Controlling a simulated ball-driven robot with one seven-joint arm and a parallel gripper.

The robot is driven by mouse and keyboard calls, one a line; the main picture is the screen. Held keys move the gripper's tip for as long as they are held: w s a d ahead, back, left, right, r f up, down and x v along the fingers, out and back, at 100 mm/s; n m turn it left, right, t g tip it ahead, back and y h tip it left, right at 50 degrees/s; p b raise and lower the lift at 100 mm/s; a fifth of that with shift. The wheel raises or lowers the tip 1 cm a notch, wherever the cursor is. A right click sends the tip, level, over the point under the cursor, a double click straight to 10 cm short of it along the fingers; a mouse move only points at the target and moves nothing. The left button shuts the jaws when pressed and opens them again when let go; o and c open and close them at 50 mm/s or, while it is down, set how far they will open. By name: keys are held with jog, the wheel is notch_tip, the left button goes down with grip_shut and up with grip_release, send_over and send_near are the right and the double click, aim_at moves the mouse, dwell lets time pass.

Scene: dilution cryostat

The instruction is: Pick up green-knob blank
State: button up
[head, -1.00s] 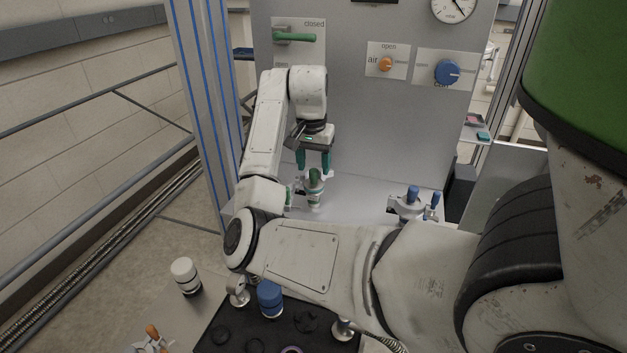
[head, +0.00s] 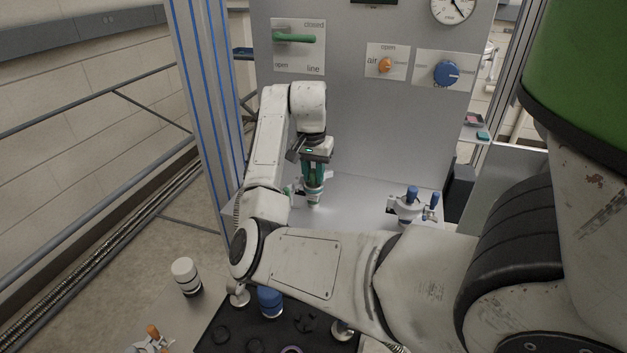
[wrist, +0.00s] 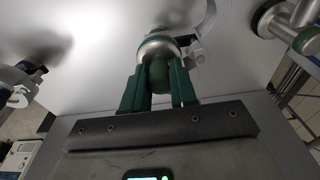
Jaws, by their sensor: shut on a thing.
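The green-knob blank (head: 313,188) stands upright on the grey shelf at the foot of the panel, in a metal fitting with a clamp around it. My gripper (head: 313,176) points down over it with green fingers on either side of the knob. In the wrist view the green knob (wrist: 157,76) sits between the two fingers (wrist: 160,88), and they are shut on it. The metal collar beyond the knob shows in the wrist view. The blank's lower part is hidden in the fitting.
A blue-knob fitting (head: 412,205) stands to the right on the same shelf. The panel carries a green lever (head: 295,38), an orange knob (head: 385,65) and a blue knob (head: 446,72). In front are a black tray (head: 225,335), a blue-topped piece (head: 270,301) and a white cylinder (head: 186,275).

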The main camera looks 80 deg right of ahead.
aim_at(314, 171)
grip_shut()
jog(key=shift+r, duration=0.15)
jog(key=shift+r+b, duration=0.35)
jog(key=shift+r, duration=0.2)
notch_tip(314, 171, up, 3)
jog(key=shift+s+a+f, duration=0.15)
jog(key=s+a+r, duration=0.9)
jog(key=s, duration=0.1)
jog(key=shift+a+p, duration=0.15)
jog(key=shift+p, duration=0.25)
jog(key=shift+w+f, duration=0.1)
